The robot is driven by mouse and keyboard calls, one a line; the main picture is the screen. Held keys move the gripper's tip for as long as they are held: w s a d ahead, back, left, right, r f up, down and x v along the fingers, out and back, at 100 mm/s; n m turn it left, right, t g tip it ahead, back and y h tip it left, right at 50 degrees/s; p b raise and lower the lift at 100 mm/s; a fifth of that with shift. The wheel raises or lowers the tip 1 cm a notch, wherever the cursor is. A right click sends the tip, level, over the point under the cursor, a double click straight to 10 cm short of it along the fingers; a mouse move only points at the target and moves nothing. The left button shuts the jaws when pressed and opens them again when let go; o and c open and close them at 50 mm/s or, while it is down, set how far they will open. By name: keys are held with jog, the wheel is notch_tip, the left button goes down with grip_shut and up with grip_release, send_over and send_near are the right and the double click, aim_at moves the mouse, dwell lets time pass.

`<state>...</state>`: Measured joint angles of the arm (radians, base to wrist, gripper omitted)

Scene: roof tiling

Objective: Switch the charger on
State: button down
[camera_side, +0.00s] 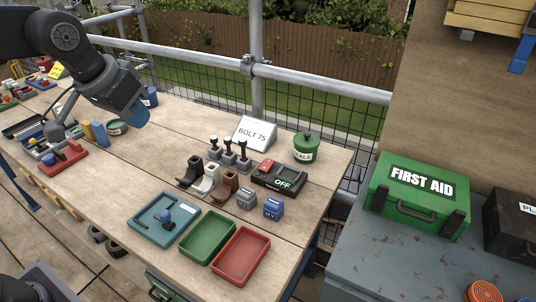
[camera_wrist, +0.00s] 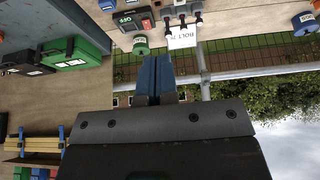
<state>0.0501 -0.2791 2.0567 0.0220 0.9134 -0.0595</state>
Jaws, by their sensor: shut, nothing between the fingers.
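The charger (camera_side: 292,174) is a dark box on the bench's right part, with a red part (camera_side: 266,166) on top and a front label reading OFF (camera_side: 284,183). It also shows upside down at the top of the wrist view (camera_wrist: 133,20). My gripper (camera_wrist: 157,62) has blue fingers, closed together with nothing between them. In the side view my gripper (camera_side: 132,112) is above the left part of the bench, well away from the charger. Its fingertips are hard to make out there.
Beside the charger are a grey block (camera_side: 246,199), a blue block (camera_side: 273,208), a green tub (camera_side: 306,147), a BOLT 75 sign (camera_side: 254,133) and several upright black-handled tools (camera_side: 228,155). Coloured trays (camera_side: 242,256) lie in front. A rail (camera_side: 315,80) runs behind.

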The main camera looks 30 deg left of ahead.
jog(key=w+d, duration=0.2)
jog(key=w, duration=0.7)
jog(key=g, duration=0.1)
send_over(268, 161)
jog(key=s, duration=0.4)
notch_tip(268, 161, down, 14)
jog(key=shift+s, duration=0.15)
jog(key=shift+f, duration=0.1)
jog(key=x, duration=1.4)
jog(key=shift+s+f, duration=0.1)
jog(key=shift+s, duration=0.3)
